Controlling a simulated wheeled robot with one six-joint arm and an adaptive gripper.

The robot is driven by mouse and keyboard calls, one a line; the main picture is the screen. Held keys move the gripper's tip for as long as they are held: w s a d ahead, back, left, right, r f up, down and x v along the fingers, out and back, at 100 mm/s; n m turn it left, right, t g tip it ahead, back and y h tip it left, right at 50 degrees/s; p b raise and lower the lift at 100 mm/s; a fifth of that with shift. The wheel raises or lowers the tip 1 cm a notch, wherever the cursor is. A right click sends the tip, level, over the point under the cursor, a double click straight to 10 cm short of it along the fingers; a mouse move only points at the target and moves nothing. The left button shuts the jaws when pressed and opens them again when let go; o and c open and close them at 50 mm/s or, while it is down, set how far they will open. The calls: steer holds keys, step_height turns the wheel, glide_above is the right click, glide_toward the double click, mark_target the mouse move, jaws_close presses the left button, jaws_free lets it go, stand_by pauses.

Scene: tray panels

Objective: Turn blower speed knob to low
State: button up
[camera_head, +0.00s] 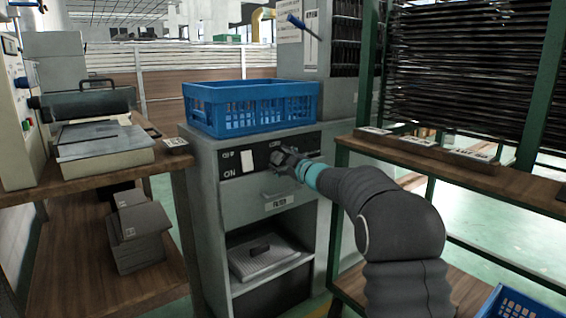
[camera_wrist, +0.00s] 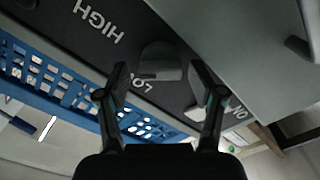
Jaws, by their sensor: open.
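The blower speed knob (camera_wrist: 160,58) is a grey rounded knob on the dark control strip (camera_wrist: 185,78) of a grey cabinet. In the wrist view it lies between and just beyond the fingertips of my gripper (camera_wrist: 160,76), with one finger on each side. The fingers are open and I see no clear contact. The word HIGH (camera_wrist: 100,20) is left of the knob, and LOW (camera_wrist: 138,84) is partly covered near it. In the head view my gripper (camera_head: 284,160) is at the cabinet front and hides the knob. The pointer direction is unclear.
A white ON/OFF switch (camera_head: 247,160) is left of my gripper. A blue crate (camera_head: 250,108) stands on the cabinet top (camera_head: 200,138). A FILTER drawer (camera_head: 279,201) is below. Wooden-shelf racks stand left (camera_head: 110,181) and right (camera_head: 470,172), close to the arm.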

steer(key=m+p, duration=0.2)
steer(key=m, duration=0.2)
steer(key=shift+r, duration=0.1)
steer(key=m+p, duration=0.1)
steer(key=m, duration=0.4)
steer(key=shift+d+p, duration=0.1)
steer(key=shift+p, duration=0.2)
steer(key=v, duration=1.3)
steer(key=d+f+m+h, duration=0.3)
steer(key=d+f+h, duration=0.4)
steer(key=d+f, duration=0.1)
steer(key=s+d+f+m+g+h, duration=0.2)
steer(key=s+d+f+g+h, duration=0.3)
steer(key=s, duration=0.5)
steer(key=shift+d+b, duration=0.35)
steer(key=shift+d, duration=0.25)
steer(key=shift+f, duration=0.15)
